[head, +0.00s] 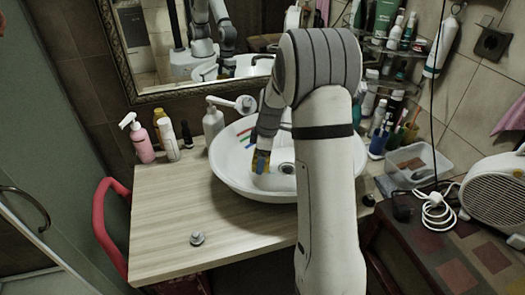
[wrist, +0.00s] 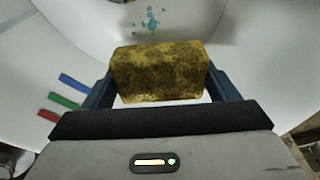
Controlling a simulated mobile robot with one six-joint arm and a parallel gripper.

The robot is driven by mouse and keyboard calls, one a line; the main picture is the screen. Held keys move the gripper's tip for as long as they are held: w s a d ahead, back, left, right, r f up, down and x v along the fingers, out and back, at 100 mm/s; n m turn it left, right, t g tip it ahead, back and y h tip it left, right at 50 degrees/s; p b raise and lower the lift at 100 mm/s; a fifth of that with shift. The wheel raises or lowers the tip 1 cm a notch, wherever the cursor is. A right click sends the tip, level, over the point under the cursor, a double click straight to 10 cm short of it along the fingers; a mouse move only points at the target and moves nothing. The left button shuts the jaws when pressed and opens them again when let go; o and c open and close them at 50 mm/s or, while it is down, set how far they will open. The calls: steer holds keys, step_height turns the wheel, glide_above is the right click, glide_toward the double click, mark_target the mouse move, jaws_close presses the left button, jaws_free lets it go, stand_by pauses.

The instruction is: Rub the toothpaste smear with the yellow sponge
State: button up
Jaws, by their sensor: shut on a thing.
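My gripper (head: 262,160) reaches down into the white basin (head: 222,171). It is shut on the yellow sponge (wrist: 160,73), which has dark speckles and sits between the two blue fingers in the wrist view. A little of the sponge also shows in the head view (head: 260,164). A blue-green spatter (wrist: 150,20), which looks like the toothpaste smear, lies on the white basin surface beyond the sponge, apart from it in the picture. I cannot make out the spatter in the head view. Whether the sponge touches the basin is not clear.
Blue (wrist: 73,81), green (wrist: 64,100) and red (wrist: 48,115) stripes mark the basin at the left. A pink bottle (head: 143,143), other bottles and a grey dispenser (head: 212,121) stand left of the basin. A small grey knob (head: 197,238) sits on the otherwise clear front counter.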

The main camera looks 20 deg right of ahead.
mark_target(277, 171)
step_height(277, 171, down, 5)
steer(key=shift+s+d+r+b, duration=0.1)
steer(key=shift+b, duration=0.75)
steer(key=shift+d+r, duration=0.2)
steer(key=shift+d, duration=0.1)
steer(key=shift+d+f+p, duration=0.2)
steer(key=shift+d+p, duration=0.35)
steer(key=shift+d, duration=0.6)
steer(key=shift+d+p, duration=0.5)
steer(key=shift+d, duration=1)
steer(key=shift+a+f, duration=0.1)
steer(key=shift+a+b, duration=0.45)
steer(key=shift+a, duration=2.25)
steer(key=shift+a+r+p, duration=0.2)
steer(key=shift+r, duration=0.4)
steer(key=shift+a+r+p, duration=0.15)
steer(key=shift+r, duration=0.45)
steer(key=shift+r+p, duration=0.35)
steer(key=shift+r, duration=0.3)
steer(key=shift+d+r+p, duration=0.1)
steer(key=shift+r+p, duration=0.85)
steer(key=shift+r, duration=1.3)
steer(key=shift+d+f+b, duration=0.15)
steer(key=shift+b, duration=0.25)
